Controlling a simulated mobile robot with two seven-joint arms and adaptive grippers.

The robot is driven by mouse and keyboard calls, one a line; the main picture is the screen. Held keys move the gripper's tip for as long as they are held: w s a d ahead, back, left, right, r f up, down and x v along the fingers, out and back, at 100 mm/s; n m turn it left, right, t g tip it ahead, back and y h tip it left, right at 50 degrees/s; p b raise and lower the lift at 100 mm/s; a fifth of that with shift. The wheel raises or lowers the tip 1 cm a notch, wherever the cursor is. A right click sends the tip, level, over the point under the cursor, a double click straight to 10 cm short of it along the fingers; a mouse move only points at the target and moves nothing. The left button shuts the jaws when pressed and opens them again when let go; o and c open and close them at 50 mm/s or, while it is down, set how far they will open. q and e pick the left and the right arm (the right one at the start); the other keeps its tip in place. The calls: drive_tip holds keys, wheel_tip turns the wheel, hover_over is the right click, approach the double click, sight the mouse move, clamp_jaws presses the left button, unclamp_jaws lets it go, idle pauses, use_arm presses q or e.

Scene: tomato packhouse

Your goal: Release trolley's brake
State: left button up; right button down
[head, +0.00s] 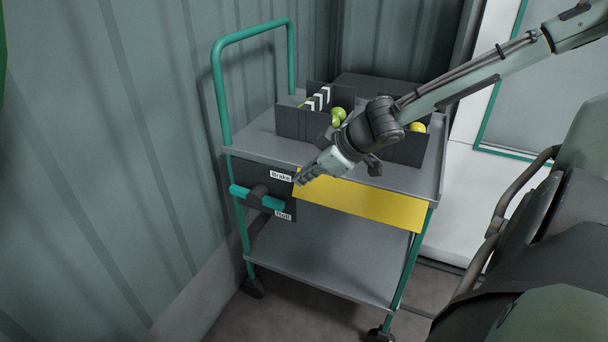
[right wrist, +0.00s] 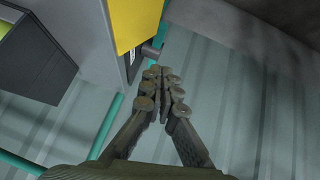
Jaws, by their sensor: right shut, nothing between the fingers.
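The trolley (head: 285,150) stands by the wall, with a green tube frame and grey shelves. On its front left is a dark plate with the brake lever (head: 240,190), a teal bar on a dark hub. The bar lies roughly parallel to the plate's top edge; its right end is between the "Brake" label (head: 281,177) and the "Roll" label (head: 284,216), closer to "Roll". My right gripper (head: 300,178) is just right of the "Brake" label, above the lever's right end and apart from it. In the right wrist view its fingers (right wrist: 165,85) are shut and empty. My left gripper is not in view.
A yellow panel (head: 375,205) is right of the brake plate. Dark crates (head: 290,124) with green and yellow tomatoes stand on the top shelf, under my right arm. A corrugated wall (head: 110,160) is close on the left. The lower shelf (head: 320,260) is empty.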

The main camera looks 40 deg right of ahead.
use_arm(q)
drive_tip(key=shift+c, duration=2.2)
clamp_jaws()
use_arm(e)
drive_tip(key=s+a+f+m+h, duration=0.1)
drive_tip(key=a+f, duration=0.2)
drive_tip(key=f, duration=0.8)
drive_tip(key=s+a+f, duration=0.1)
drive_tip(key=a+f, duration=0.2)
drive_tip(key=f, duration=0.9)
drive_tip(key=s+a+f+m+g, duration=0.1)
drive_tip(key=s+a+f, duration=0.3)
drive_tip(key=s+f, duration=0.4)
drive_tip(key=s+a+f+m+g+h, duration=0.1)
drive_tip(key=s+a+f+g, duration=0.3)
drive_tip(key=s+f, duration=0.4)
drive_tip(key=shift+a+m+h, duration=0.3)
drive_tip(key=shift+a+m, duration=0.05)
drive_tip(key=shift+m, duration=0.05)
drive_tip(key=shift+s+r, duration=0.1)
